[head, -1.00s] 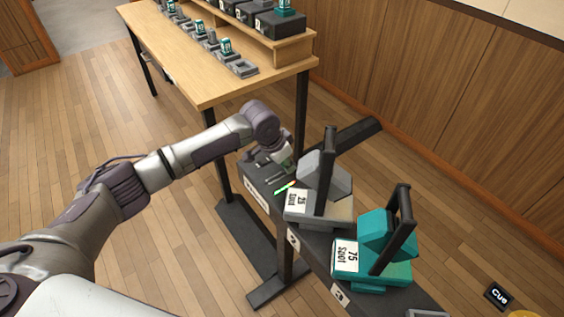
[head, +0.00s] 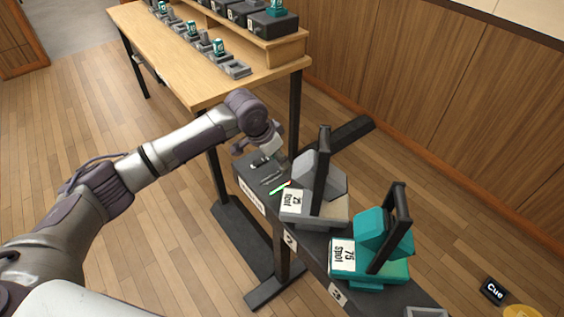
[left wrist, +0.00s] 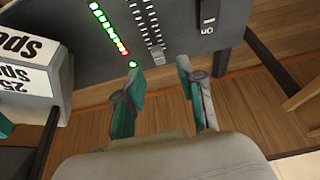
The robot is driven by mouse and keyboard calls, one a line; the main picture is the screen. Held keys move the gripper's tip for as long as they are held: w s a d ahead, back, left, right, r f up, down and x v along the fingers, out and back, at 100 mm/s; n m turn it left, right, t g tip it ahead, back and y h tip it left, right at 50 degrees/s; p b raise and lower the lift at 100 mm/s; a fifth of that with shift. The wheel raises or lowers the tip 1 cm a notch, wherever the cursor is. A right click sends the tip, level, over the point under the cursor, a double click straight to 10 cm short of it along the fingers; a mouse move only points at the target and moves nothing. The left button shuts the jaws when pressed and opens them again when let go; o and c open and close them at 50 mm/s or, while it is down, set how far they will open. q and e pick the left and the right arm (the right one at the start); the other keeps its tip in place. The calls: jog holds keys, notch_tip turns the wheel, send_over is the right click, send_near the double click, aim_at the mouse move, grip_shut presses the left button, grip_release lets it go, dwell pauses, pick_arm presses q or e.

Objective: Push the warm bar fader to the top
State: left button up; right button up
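The dark fader panel (head: 262,178) is the far end of the narrow rail, left of the grey 25 spot lamp. In the left wrist view, a slotted fader track with tick marks (left wrist: 143,14) has a dark knob (left wrist: 157,56) at its near end. A lit strip of green lights with some red (left wrist: 107,28) runs beside it. I cannot read any label naming the warm bar. My left gripper (head: 268,150) is over the panel's far end. Its teal-padded fingers (left wrist: 159,70) are apart and empty, just short of the knob. My right gripper is not in view.
The grey 25 spot lamp (head: 295,204) and teal 75 spot lamp (head: 344,258), with tall dark handles, stand on the rail close to the panel. A switch (left wrist: 208,12) sits beside the track. A wooden desk (head: 180,70) stands behind. A Cue block (head: 494,291) is at right.

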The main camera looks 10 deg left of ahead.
pick_arm(q)
jog(key=v, duration=0.8)
